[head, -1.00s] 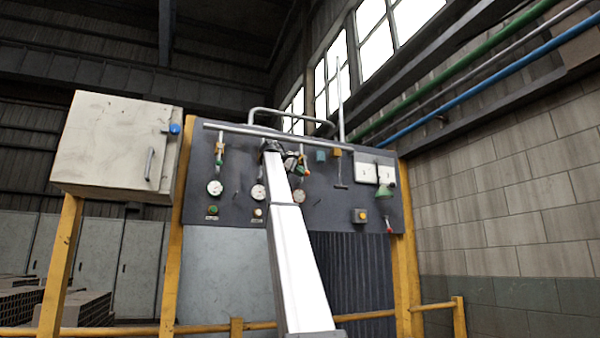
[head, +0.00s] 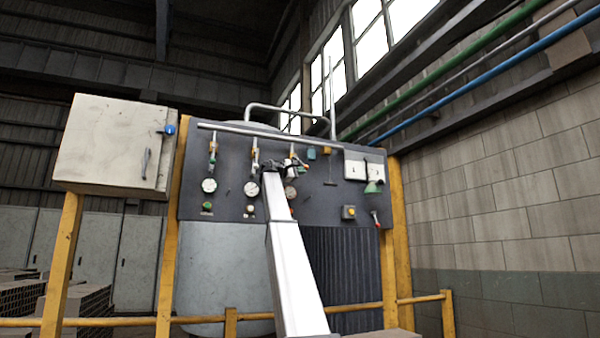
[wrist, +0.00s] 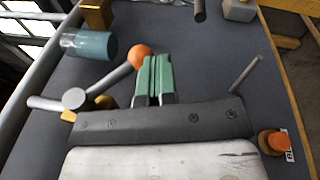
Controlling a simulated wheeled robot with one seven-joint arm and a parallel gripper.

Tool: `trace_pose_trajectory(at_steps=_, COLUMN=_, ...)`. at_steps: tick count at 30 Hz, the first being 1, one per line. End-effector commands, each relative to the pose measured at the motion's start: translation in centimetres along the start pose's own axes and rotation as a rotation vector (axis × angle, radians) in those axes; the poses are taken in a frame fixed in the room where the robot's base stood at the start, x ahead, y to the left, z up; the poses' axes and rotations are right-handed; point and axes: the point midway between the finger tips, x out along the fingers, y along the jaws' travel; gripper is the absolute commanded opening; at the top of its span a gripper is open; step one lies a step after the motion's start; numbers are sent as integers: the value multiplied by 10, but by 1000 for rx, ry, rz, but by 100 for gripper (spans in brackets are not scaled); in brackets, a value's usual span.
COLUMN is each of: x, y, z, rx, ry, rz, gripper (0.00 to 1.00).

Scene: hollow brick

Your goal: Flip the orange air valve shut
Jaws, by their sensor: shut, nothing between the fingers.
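The air valve shows in the wrist view as a grey lever (wrist: 109,81) with an orange ball (wrist: 141,55) at its end. The lever slants up and right from a round grey pivot (wrist: 74,99) on a pipe. My gripper (wrist: 154,62) has its two green fingers together with nothing between them. The fingertips are just right of the orange ball; I cannot tell whether they touch it. In the head view my gripper (head: 291,174) is in front of the panel's upper middle, and my arm and gripper hide part of the valve there.
The dark panel (head: 330,215) carries gauges (head: 209,185), other valves and buttons. In the wrist view a teal cylinder (wrist: 88,44) sits left of the ball, a thin rod (wrist: 246,73) is at right and an orange button (wrist: 275,141) is lower right. A metal rail (head: 225,127) crosses the panel top.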

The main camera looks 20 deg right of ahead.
Motion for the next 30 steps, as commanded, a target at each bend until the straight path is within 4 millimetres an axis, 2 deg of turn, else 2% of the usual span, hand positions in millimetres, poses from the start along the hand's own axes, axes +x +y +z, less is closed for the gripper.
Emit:
trace_pose_trajectory(at_steps=16, x=30, y=13, z=3, rx=-71, ry=-92, rz=388, gripper=0)
trace_pose_trajectory(at_steps=30, x=42, y=25, z=8, rx=-67, ry=-90, rz=381, gripper=0)
